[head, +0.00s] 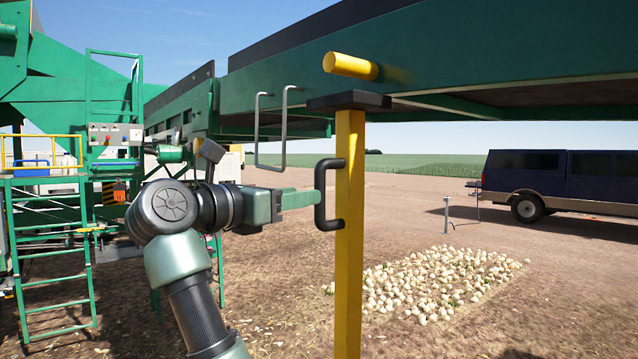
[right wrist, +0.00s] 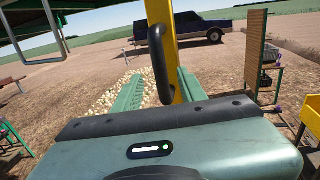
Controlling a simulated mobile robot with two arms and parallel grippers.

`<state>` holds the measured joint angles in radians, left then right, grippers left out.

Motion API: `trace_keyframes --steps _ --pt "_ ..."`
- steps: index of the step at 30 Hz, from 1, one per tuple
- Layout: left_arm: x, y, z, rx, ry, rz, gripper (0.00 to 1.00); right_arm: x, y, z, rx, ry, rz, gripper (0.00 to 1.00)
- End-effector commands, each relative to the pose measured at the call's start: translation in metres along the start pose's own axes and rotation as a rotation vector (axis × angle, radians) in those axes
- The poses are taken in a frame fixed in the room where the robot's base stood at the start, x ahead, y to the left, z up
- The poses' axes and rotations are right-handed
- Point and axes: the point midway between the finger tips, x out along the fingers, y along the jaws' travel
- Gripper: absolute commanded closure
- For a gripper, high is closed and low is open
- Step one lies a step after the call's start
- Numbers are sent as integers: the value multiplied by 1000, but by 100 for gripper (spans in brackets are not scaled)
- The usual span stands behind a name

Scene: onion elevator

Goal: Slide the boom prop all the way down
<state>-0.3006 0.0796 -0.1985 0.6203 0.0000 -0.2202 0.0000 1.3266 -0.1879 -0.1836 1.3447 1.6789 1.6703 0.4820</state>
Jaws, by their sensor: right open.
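The boom prop is an upright yellow post (head: 349,260) with a black cap (head: 349,100) and a black D-shaped handle (head: 321,205) on its left side. The cap is at the lower edge of the green boom (head: 480,55); whether it touches is hard to tell. My right gripper (head: 312,198) reaches the handle from the left. In the right wrist view its two green fingers (right wrist: 160,90) are apart, with the handle (right wrist: 158,62) between them and the yellow post (right wrist: 178,50) just beyond. It is open, not clamped. The post's foot is out of view. My left gripper is not in view.
A yellow peg (head: 350,66) sticks out of the boom above the cap. A grey wire loop (head: 272,130) hangs left of the post. Onions (head: 430,283) lie on the ground behind. A dark blue vehicle (head: 570,180) stands at the right. Green machinery with a ladder (head: 55,270) is at left.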

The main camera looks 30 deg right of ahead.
Motion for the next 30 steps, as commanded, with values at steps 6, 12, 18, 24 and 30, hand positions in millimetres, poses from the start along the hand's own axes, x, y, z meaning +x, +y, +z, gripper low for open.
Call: trace_keyframes --steps 6,12,18,24,30 --pt "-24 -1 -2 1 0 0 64 38 -1 5 -4 -4 -6 59" --pt "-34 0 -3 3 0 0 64 59 0 3 -5 -4 -3 59" --pt "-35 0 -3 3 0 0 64 64 0 0 -4 -5 -2 59" --pt "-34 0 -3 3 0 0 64 64 0 0 -4 -5 -2 75" --pt "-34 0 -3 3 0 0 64 64 0 0 -4 -5 -2 100"
